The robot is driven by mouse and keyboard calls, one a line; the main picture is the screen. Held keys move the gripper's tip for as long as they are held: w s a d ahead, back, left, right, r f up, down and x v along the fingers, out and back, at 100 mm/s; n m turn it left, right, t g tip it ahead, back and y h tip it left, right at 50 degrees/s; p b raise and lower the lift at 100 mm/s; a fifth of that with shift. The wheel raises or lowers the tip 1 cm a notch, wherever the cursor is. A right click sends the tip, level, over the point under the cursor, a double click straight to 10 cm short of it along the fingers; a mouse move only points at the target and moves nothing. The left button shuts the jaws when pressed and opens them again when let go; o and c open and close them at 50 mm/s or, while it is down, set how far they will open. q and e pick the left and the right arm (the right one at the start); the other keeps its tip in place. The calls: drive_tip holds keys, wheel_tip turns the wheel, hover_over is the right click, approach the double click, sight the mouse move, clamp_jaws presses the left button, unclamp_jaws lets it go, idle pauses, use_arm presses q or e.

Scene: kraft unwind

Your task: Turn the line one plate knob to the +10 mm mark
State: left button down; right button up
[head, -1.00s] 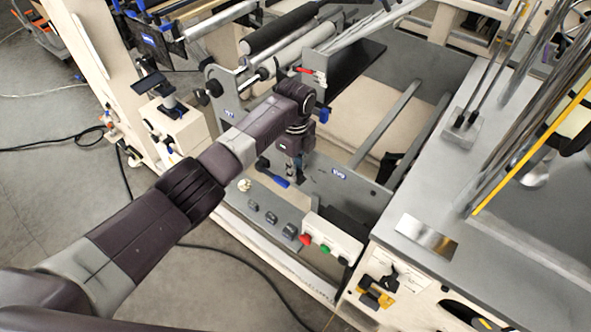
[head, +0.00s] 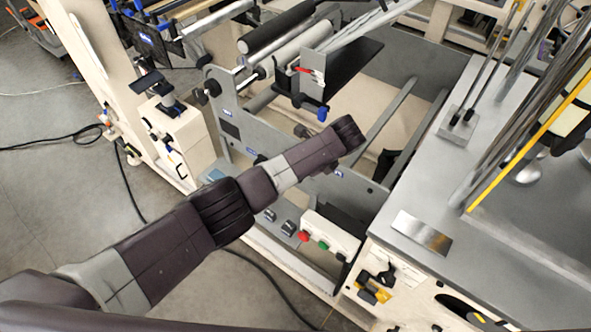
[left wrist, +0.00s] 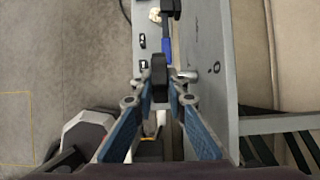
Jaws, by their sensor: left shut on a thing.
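My left gripper (left wrist: 159,88) shows in the left wrist view, its blue-padded fingers closing in on a dark knob (left wrist: 158,70). The knob stands at the edge of a grey side plate (left wrist: 210,55), just below a blue part (left wrist: 186,45). In the head view my left arm reaches in from the lower left across the grey frame; its wrist hides the fingertips and the held knob. I cannot make out the scale or a +10 mm mark. My right gripper is not in view.
A white button box (head: 331,232) with red and green buttons stands right of the arm. Rollers (head: 285,55) and a red-handled bracket (head: 310,75) lie beyond it. A grey worktop (head: 480,240) is at the right. Open floor lies left.

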use_arm(q)
drive_tip(key=shift+d+t+y, duration=0.15)
drive_tip(key=shift+t+y, duration=0.15)
drive_tip(key=shift+y, duration=0.1)
idle(0.3)
drive_tip(key=c, duration=1.9)
unclamp_jaws()
drive_tip(key=shift+s, duration=0.1)
drive_tip(key=shift+c, duration=0.2)
drive_tip(key=shift+b, duration=0.3)
drive_tip(key=shift+r, duration=0.1)
drive_tip(key=v, duration=0.7)
drive_tip(key=shift+d, duration=0.25)
drive_tip(key=shift+s, duration=0.1)
